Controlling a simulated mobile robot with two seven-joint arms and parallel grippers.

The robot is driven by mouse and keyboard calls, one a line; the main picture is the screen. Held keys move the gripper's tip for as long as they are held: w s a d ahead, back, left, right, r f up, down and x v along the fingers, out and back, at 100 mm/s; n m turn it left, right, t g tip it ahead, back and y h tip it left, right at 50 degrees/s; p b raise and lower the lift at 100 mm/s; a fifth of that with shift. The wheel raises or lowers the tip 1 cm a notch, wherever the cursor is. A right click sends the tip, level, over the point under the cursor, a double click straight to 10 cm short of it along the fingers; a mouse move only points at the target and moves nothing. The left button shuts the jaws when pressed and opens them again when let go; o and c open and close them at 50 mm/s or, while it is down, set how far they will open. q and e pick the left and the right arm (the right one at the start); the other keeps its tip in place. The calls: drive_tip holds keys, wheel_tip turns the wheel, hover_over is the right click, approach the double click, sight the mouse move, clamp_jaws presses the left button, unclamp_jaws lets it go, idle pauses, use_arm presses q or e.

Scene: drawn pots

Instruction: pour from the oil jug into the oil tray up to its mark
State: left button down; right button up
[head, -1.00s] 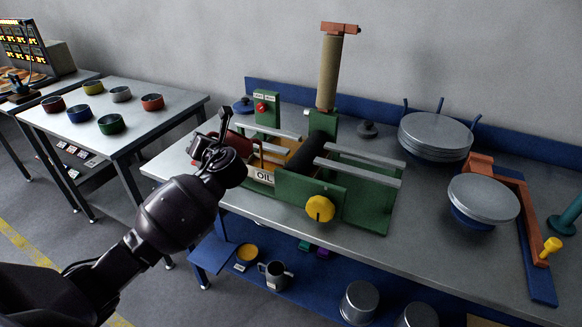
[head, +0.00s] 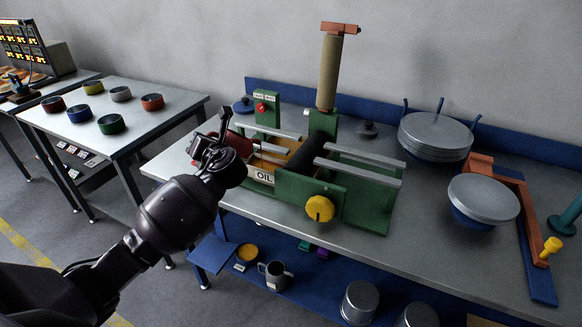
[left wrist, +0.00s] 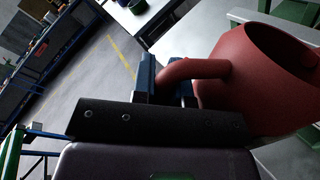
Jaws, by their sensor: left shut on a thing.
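The dark red oil jug (left wrist: 250,85) fills the right of the left wrist view, its open mouth toward the upper right. In the head view its body (head: 240,143) is mostly hidden behind my left gripper (head: 210,145). That gripper is shut on the jug's handle (left wrist: 195,70). The jug is held beside the left end of the green machine, next to the oil tray. The oil tray, with its white OIL label (head: 264,175), has a yellow-orange inside. Its mark and the oil level are too small to tell. My right gripper is not in view.
The green machine (head: 370,205) with a yellow knob (head: 320,208) and black roller stands on the grey bench. A tall tan cylinder (head: 329,75) rises behind it. Stacked round plates (head: 435,132) are at right. A side table (head: 60,125) at left holds several coloured bowls.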

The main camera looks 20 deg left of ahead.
use_arm(q)
drive_tip(key=shift+r, duration=0.2)
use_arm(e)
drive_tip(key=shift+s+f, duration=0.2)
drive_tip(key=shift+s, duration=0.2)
use_arm(q)
drive_tip(key=shift+w+r, duration=0.15)
drive_tip(key=shift+r, duration=0.1)
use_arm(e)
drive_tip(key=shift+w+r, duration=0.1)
use_arm(q)
drive_tip(key=shift+d+r, duration=0.1)
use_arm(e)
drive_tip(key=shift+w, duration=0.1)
use_arm(q)
drive_tip(key=shift+w+r+m, duration=0.1)
drive_tip(key=shift+r+m, duration=0.05)
drive_tip(key=shift+m, duration=0.15)
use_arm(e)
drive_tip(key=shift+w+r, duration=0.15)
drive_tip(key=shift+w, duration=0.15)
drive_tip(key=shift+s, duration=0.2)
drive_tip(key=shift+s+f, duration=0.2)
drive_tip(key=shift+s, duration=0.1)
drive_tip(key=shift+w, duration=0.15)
